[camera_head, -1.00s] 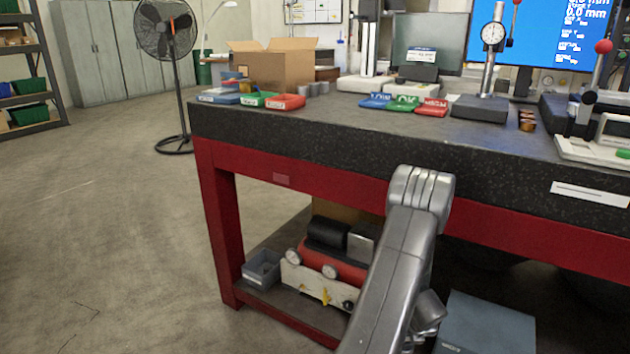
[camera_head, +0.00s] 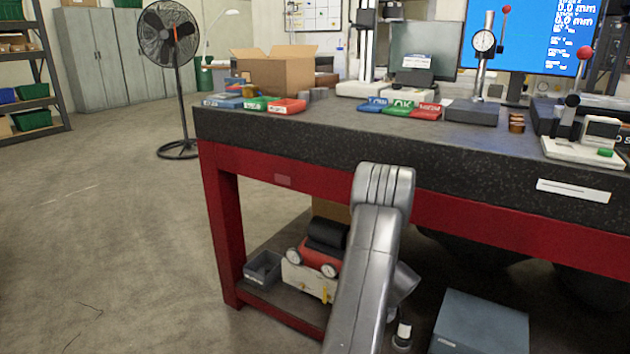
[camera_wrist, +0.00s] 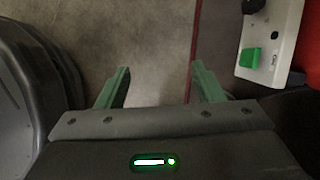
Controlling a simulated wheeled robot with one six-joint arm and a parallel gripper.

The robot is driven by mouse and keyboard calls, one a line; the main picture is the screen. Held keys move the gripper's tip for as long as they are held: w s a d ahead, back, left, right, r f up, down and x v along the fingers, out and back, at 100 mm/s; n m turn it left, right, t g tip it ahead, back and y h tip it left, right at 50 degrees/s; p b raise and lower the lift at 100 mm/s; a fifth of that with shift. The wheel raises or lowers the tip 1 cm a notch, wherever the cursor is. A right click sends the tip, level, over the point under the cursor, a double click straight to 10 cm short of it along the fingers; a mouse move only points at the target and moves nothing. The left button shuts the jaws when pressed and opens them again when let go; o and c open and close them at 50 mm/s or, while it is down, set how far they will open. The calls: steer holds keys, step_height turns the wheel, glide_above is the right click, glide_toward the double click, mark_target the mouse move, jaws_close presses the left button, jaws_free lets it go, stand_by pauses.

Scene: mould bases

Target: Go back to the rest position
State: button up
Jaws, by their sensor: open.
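My gripper (camera_wrist: 158,88) shows in the wrist view with its two green fingers apart and nothing between them. Bare floor lies beyond the fingers. In the head view my arm rises in front of the red-framed bench and is folded at the elbow. The gripper itself is out of sight in the head view.
The dark granite bench (camera_head: 300,133) carries blue, green and red trays (camera_head: 401,107), a dial gauge stand (camera_head: 474,108) and a cardboard box (camera_head: 278,75). A blue-grey box (camera_head: 482,322) sits beneath. A fan (camera_head: 170,40) stands at left. Open floor (camera_head: 110,220) lies left.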

steer(key=s+a+r+n+g+h+p, duration=0.1)
steer(key=a+r+n+p, duration=0.4)
steer(key=r+n, duration=0.5)
steer(key=s+a+r+n+g+h+p, duration=0.1)
steer(key=a+r+n+g+h+p, duration=0.1)
steer(key=a+r+n+g+p, duration=0.3)
steer(key=shift+a+r+n+h, duration=0.4)
steer(key=shift+a+r+n, duration=1.85)
steer(key=shift+r+n, duration=0.65)
steer(key=shift+f, duration=0.25)
